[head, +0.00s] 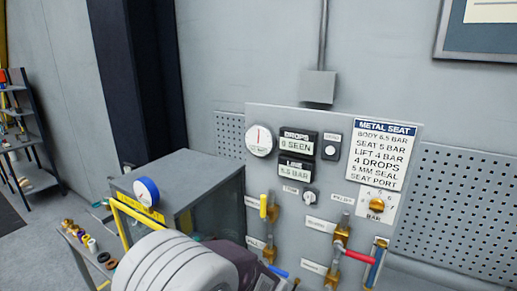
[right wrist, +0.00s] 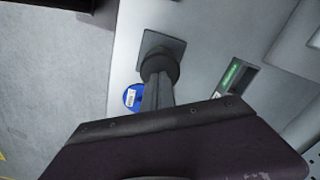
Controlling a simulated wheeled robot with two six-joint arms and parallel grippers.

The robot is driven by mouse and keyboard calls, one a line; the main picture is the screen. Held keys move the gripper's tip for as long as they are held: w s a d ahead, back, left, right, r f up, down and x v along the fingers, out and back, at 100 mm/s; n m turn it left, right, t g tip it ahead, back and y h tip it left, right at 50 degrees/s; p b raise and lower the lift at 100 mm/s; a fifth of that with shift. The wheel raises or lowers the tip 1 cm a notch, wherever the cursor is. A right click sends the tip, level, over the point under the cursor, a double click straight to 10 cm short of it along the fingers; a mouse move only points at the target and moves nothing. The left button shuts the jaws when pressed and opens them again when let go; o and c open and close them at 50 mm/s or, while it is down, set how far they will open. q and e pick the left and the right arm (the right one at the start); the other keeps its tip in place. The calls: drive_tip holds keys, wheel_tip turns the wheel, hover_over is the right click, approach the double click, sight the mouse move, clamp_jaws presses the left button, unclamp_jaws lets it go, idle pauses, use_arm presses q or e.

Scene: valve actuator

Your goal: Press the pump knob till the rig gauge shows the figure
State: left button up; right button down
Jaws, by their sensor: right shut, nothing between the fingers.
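The rig panel (head: 334,140) stands against the wall in the head view. Its round white gauge (head: 259,140) has a red needle near upright; its figures are too small to read. A dark display (head: 295,171) below reads about 5.5 or 6.5 BAR. In the right wrist view my right gripper (right wrist: 160,75) is shut and empty. Its tips meet a dark round knob (right wrist: 160,63) on a square plate; I cannot tell whether they press it. In the head view my arm covers the lower middle, and no fingertips show. My left gripper is not recognisable in either view.
A sign (head: 380,155) lists METAL SEAT figures. A brass BAR knob (head: 377,205) and pipes with a red handle (head: 358,256) are on the panel. A grey cabinet (head: 190,180) and a blue round piece (head: 147,191) stand left. A shelf (head: 20,140) is farther left.

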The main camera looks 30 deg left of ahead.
drive_tip(key=shift+f, duration=0.1)
idle(0.5)
drive_tip(key=shift+f+b, duration=1.85)
drive_tip(key=shift+f, duration=0.45)
drive_tip(key=shift+r+p, duration=1.95)
drive_tip(key=shift+r, duration=0.45)
drive_tip(key=shift+f, duration=0.15)
idle(0.5)
drive_tip(key=shift+r, duration=0.2)
idle(1.0)
wheel_tip(320, 180, up, 5)
drive_tip(key=p, duration=0.4)
